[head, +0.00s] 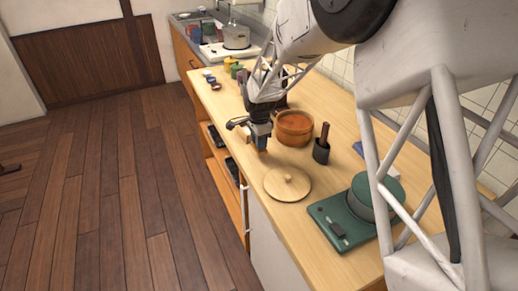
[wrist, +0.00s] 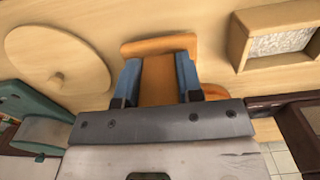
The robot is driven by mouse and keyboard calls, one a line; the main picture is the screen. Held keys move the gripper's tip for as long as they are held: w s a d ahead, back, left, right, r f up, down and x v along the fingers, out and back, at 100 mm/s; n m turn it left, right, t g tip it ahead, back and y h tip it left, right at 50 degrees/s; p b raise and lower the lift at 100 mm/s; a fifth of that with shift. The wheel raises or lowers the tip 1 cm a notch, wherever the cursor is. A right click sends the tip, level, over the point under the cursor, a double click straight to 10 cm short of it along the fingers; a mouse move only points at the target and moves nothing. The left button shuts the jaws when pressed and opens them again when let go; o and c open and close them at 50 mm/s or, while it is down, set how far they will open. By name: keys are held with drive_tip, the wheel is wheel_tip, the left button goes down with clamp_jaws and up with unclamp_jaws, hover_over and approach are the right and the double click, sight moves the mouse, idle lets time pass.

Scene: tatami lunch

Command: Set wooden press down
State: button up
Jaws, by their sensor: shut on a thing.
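My gripper (head: 260,138) hangs over the front part of the light wood counter (head: 240,110), beside the round wooden lid. In the wrist view its two blue fingers (wrist: 158,66) are closed on both sides of the wooden press (wrist: 158,46), an orange-brown piece with a wide bar at its far end. The press shows only as a small orange patch below the fingers in the head view (head: 262,148). Its lower part is close to the counter; I cannot tell whether it touches.
A round wooden lid (head: 287,186) with a knob lies just in front. A green cooker (head: 335,228) with a green pot (head: 372,203) is at the right. In the wrist view a wooden box (wrist: 240,48) stands at right.

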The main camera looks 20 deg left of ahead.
drive_tip(key=shift+f, duration=0.15)
drive_tip(key=shift+f, duration=1.65)
drive_tip(key=shift+f, duration=0.15)
drive_tip(key=o, duration=0.9)
drive_tip(key=shift+r, duration=0.2)
wheel_tip(320, 180, up, 12)
drive_tip(key=shift+f, duration=0.1)
